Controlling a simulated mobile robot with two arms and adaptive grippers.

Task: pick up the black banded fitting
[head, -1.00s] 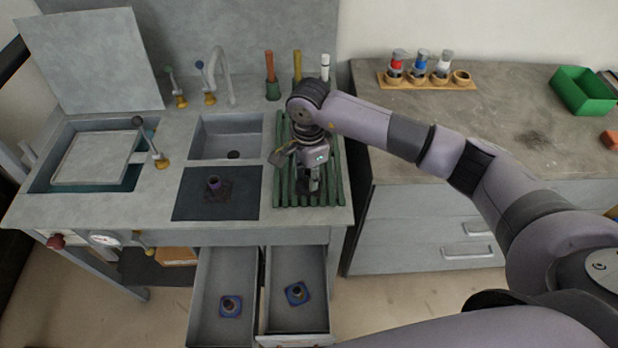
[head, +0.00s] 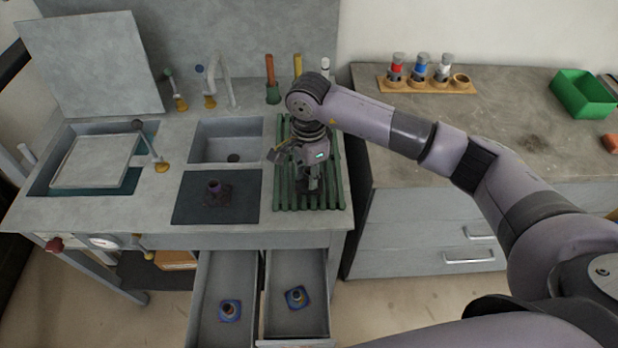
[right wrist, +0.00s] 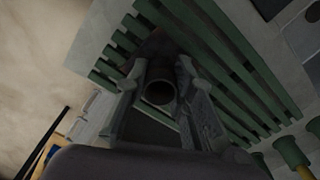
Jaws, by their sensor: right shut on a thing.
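My right gripper (head: 308,184) points down over the green slatted rack (head: 333,196) on the right of the grey workbench. In the right wrist view its two fingers (right wrist: 163,105) are closed on the sides of a dark, hollow, round fitting (right wrist: 160,92). The fitting's open top faces the camera. Its bands are too dark to make out there, and in the head view the gripper mostly hides it. I cannot tell whether it touches the slats. My left gripper is not in view.
A purple-topped fitting (head: 214,188) stands on the dark panel left of the rack. Two open drawers below each hold a fitting on a blue base, left (head: 229,309) and right (head: 296,297). Upright coloured handles stand behind the rack. A wooden holder (head: 428,86) sits on the right counter.

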